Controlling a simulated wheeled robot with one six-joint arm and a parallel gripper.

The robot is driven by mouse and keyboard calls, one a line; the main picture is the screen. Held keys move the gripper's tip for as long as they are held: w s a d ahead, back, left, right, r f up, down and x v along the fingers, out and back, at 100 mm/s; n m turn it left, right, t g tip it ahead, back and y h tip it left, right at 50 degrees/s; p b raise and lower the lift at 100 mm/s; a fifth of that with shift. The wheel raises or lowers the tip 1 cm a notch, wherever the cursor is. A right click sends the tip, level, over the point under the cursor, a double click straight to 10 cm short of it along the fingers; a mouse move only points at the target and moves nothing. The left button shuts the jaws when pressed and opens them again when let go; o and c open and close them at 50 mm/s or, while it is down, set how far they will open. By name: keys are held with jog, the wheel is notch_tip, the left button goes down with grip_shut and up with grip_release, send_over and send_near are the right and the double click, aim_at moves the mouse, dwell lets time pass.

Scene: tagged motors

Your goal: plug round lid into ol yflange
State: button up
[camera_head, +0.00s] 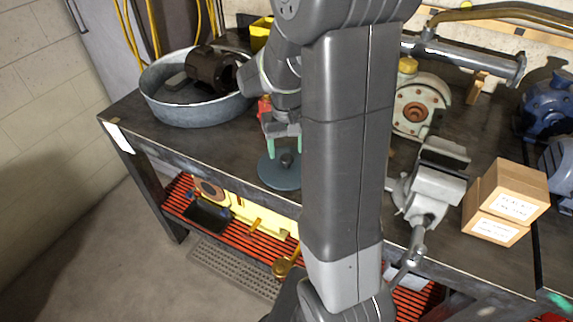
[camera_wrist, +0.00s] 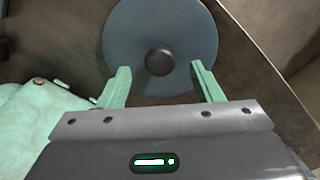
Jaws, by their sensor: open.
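The round lid (camera_head: 279,176) is a flat blue-grey disc with a dark knob at its centre. It lies on the dark workbench near the front edge. My gripper (camera_head: 284,147) is above it, open and empty. In the wrist view the lid (camera_wrist: 160,25) lies beyond the two green fingertips (camera_wrist: 160,75), and its knob shows between them, apart from both. A dark brown motor (camera_head: 207,66) with a round flange-like end lies in the metal tub. I cannot tell for sure which part is the oily flange.
The round metal tub (camera_head: 195,112) stands at the bench's left. A red object (camera_head: 264,108) is behind my gripper. A pump (camera_head: 413,112), a vise (camera_head: 432,185) and cardboard boxes (camera_head: 508,192) stand to the right. A pale green surface (camera_wrist: 45,120) shows left in the wrist view.

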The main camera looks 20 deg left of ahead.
aim_at(286, 157)
jog(key=shift+f, duration=1.3)
jog(key=shift+c, duration=0.2)
jog(key=c, duration=1)
jog(key=shift+o, duration=0.2)
jog(key=shift+r, duration=0.1)
notch_tip(286, 157, up, 10)
